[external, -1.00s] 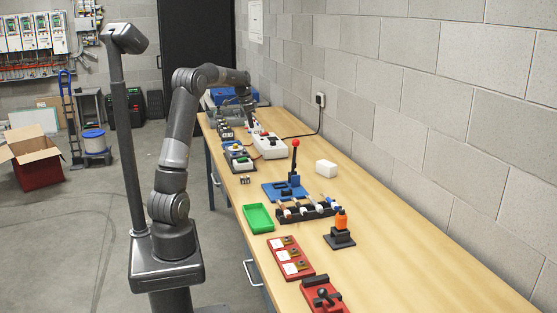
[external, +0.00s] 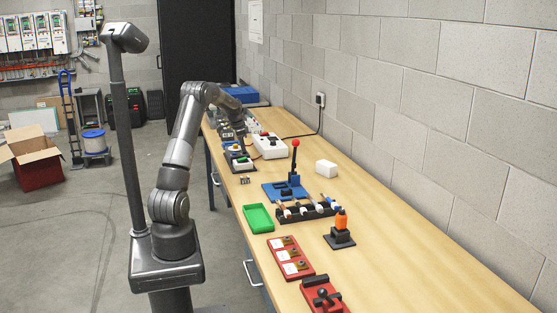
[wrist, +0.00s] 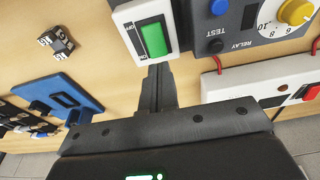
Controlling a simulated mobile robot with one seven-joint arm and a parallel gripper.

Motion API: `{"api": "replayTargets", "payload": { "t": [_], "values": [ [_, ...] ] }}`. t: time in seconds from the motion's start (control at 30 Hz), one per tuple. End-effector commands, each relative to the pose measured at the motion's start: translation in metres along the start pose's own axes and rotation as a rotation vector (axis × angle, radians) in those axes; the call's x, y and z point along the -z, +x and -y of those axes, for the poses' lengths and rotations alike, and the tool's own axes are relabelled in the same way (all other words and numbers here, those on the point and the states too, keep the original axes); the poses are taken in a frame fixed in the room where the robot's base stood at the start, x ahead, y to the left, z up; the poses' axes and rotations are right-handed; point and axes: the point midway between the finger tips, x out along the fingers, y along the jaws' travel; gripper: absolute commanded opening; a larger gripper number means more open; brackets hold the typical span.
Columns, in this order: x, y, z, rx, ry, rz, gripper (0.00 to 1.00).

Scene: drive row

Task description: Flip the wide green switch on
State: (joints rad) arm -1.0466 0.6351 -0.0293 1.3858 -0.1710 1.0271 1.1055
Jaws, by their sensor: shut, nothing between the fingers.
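The wide green switch (wrist: 153,39) is a green rocker in a white frame. It lies at the top middle of the wrist view, on a dark-edged base. In the external view its small white housing (external: 242,164) sits near the bench's left edge. My gripper (wrist: 158,70) is shut with nothing between its fingers. In the wrist view its fingertips are at the lower edge of the switch's white frame, just below the green rocker. I cannot tell whether they touch it. In the external view the fingertips are hard to make out.
A grey relay box (wrist: 258,20) with a yellow knob and blue button is right of the switch. A white power strip (external: 270,146) with a red switch lies close by. A blue lever base (external: 286,190) and green tray (external: 258,218) stand nearer the camera.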

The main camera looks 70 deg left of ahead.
Motion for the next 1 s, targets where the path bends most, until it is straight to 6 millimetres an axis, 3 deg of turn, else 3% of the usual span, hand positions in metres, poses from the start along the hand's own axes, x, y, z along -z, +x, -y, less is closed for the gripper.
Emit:
{"api": "replayTargets", "payload": {
  "t": [0.23, 0.73, 1.0],
  "values": [
    [0.0, 0.029, -0.001, -0.001, 0.0, 0.0, 0.0],
    [0.002, 0.035, -0.001, -0.001, 0.002, 0.012, 0.0],
    [0.007, 0.048, -0.001, -0.004, 0.005, 0.186, 0.0]
  ]
}}
